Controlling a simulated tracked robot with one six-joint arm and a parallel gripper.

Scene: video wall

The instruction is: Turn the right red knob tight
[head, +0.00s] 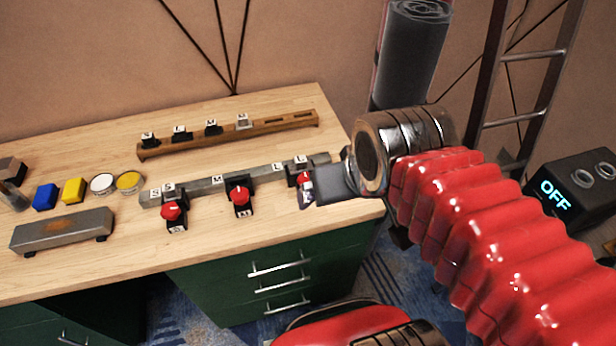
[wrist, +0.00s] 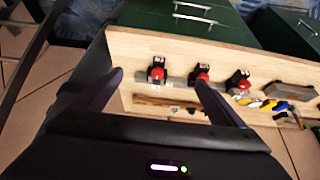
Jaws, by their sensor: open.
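Three red knobs on black blocks stand along a grey metal rail (head: 205,186) on the wooden workbench. The right red knob (head: 304,179) is partly hidden by my gripper (head: 318,194) in the head view. In the wrist view the picture is turned round, and this knob (wrist: 157,72) is the leftmost one, in line between my two spread dark fingers. My gripper is open and looks apart from the knob; the exact gap is hard to tell. The middle knob (head: 240,194) and left knob (head: 171,211) stand free.
A wooden rail (head: 230,134) with several black labelled pieces lies behind. Blue (head: 45,196) and yellow (head: 73,190) blocks, two round tins and a grey box (head: 62,231) sit at left. Green drawers (head: 220,285) are below. A ladder and an "OFF" box (head: 570,195) stand at right.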

